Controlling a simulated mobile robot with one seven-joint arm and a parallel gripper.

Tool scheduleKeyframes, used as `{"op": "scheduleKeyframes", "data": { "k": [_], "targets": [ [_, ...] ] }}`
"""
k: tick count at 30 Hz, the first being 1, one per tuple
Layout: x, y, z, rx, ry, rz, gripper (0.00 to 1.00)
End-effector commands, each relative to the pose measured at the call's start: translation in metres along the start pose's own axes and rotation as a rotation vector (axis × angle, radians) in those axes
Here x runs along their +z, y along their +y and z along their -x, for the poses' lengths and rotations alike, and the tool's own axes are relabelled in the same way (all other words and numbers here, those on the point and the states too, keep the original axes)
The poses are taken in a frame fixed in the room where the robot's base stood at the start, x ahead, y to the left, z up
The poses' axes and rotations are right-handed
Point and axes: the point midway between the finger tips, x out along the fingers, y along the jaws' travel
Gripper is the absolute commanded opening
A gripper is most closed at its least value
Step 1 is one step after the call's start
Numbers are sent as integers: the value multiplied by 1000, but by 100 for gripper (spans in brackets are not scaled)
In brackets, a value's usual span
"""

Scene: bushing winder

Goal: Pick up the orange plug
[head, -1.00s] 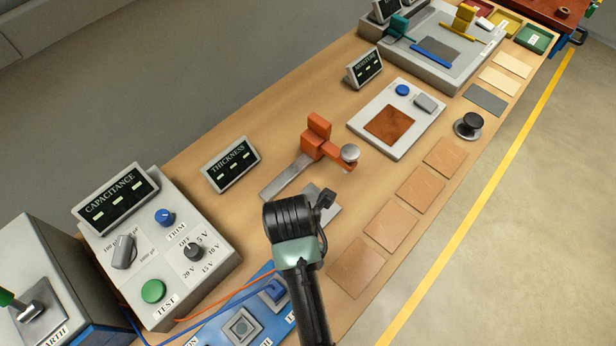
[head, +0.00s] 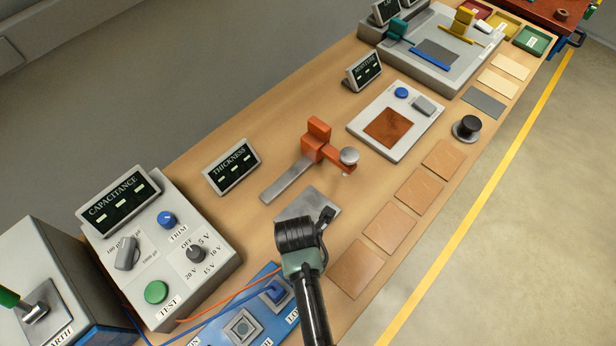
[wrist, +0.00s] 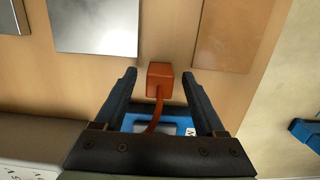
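The orange plug (wrist: 160,78) is a small block with an orange cable running from it, in the middle of the wrist view. It lies between the two fingertips of my gripper (wrist: 159,86), with a visible gap on each side. My gripper is open, and nothing is held. In the head view, my wrist and gripper (head: 308,232) are over the front part of the bench and hide the plug. Only its orange cable (head: 225,300) shows there.
A blue panel (head: 258,304) with a blue plug (head: 277,291) is left of my arm. A grey metal plate (head: 300,203) lies just beyond my gripper. Brown square sheets (head: 360,268) lie along the right edge. The capacitance box (head: 165,240) stands left.

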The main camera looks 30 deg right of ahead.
Motion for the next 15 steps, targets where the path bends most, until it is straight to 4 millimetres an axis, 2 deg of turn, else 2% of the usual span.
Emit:
{"op": "scheduleKeyframes", "data": {
  "k": [1,11,12,15],
  "targets": [
    [0,0,0,0,0,0,64],
    [0,0,0,0,0,0,4],
    [0,0,0,0,0,0,0],
    [0,0,0,0,0,0,0]
  ]
}}
